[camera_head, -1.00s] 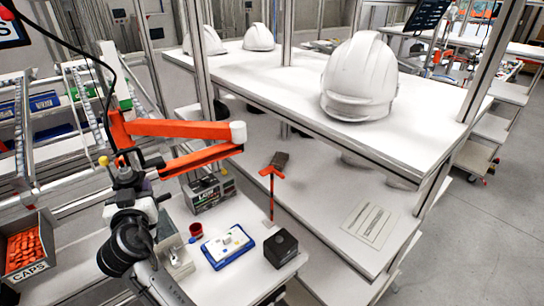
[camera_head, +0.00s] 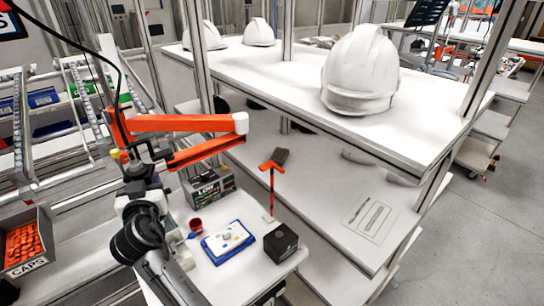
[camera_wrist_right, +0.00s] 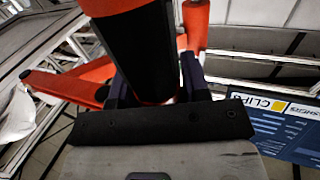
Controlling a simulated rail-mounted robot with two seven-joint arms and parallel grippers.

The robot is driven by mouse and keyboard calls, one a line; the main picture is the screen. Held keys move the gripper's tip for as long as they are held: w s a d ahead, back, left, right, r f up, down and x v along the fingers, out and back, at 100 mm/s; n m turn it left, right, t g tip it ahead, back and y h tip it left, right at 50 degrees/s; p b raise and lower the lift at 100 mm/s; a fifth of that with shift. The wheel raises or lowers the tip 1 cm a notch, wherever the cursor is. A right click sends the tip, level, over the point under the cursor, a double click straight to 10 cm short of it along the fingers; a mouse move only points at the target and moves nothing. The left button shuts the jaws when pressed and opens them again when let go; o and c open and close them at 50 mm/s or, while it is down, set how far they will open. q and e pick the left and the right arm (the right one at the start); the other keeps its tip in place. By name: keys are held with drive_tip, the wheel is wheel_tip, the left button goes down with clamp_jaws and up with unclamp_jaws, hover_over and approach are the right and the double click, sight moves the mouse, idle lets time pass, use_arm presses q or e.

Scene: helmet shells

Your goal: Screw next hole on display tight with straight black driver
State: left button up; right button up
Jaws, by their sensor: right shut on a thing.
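My right gripper (camera_head: 136,170) is at the left in the head view, beside the jointed orange support arm (camera_head: 185,124). In the right wrist view its dark fingers (camera_wrist_right: 155,92) are shut on the straight black driver (camera_wrist_right: 138,50), a thick black cylinder with an orange-red part above it. The driver's tip is hidden. A blue-edged panel with white writing (camera_wrist_right: 292,135), partly cut off, stands at the right in the wrist view. A blue-framed tray with a pale part on it (camera_head: 205,254) lies on the small white table. My left gripper does not show.
A black cube (camera_head: 280,245), a red cup (camera_head: 195,225) and a grey box (camera_head: 207,188) stand around the tray. A bin of orange caps (camera_head: 25,245) is at far left. White helmet shells (camera_head: 360,70) stand on the white shelf (camera_head: 290,85); metal posts frame it.

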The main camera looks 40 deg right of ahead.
wheel_tip(320, 180, down, 2)
drive_tip(key=shift+f+b, duration=0.2)
drive_tip(key=shift+b, duration=0.45)
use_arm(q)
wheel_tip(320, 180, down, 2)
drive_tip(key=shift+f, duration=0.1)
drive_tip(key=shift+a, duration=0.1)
use_arm(e)
drive_tip(key=shift+f, duration=0.2)
drive_tip(key=shift+f+b, duration=1.75)
drive_tip(key=shift+b, duration=0.05)
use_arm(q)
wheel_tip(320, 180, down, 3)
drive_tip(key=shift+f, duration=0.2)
